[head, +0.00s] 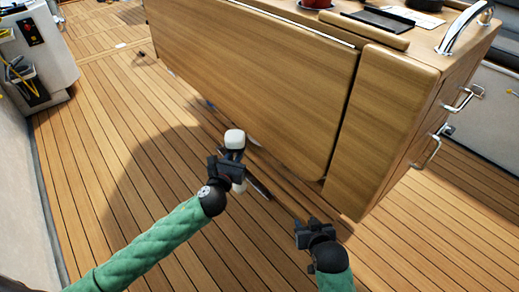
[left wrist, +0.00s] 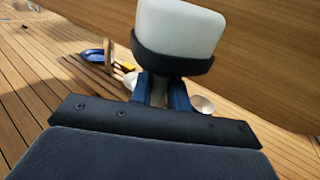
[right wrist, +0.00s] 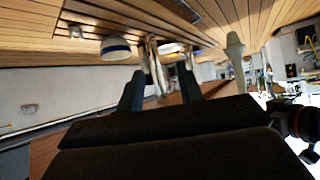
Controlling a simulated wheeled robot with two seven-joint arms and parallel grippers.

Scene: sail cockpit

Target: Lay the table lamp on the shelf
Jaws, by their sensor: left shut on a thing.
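The table lamp (head: 234,138) has a white, rounded block-shaped shade with a dark collar below it. My left gripper (head: 231,163) is shut on the lamp beneath the shade, beside the lower edge of the wooden table's side panel. In the left wrist view the lamp's shade (left wrist: 180,32) rises above the blue-tipped fingers, seemingly close to the panel. My right gripper (head: 313,226) is lower right of it, open and empty, over the floor. In the right wrist view its two fingers (right wrist: 160,85) stand apart. I cannot clearly make out the shelf; the table's panel hides much of the space beneath.
The wooden table (head: 260,75) overhangs the area, with a red pot (head: 317,3) and a black tray (head: 376,19) on top. Under it lie a blue dish (left wrist: 95,56) and a pale bowl (left wrist: 203,104). The plank floor (head: 120,150) at left is clear.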

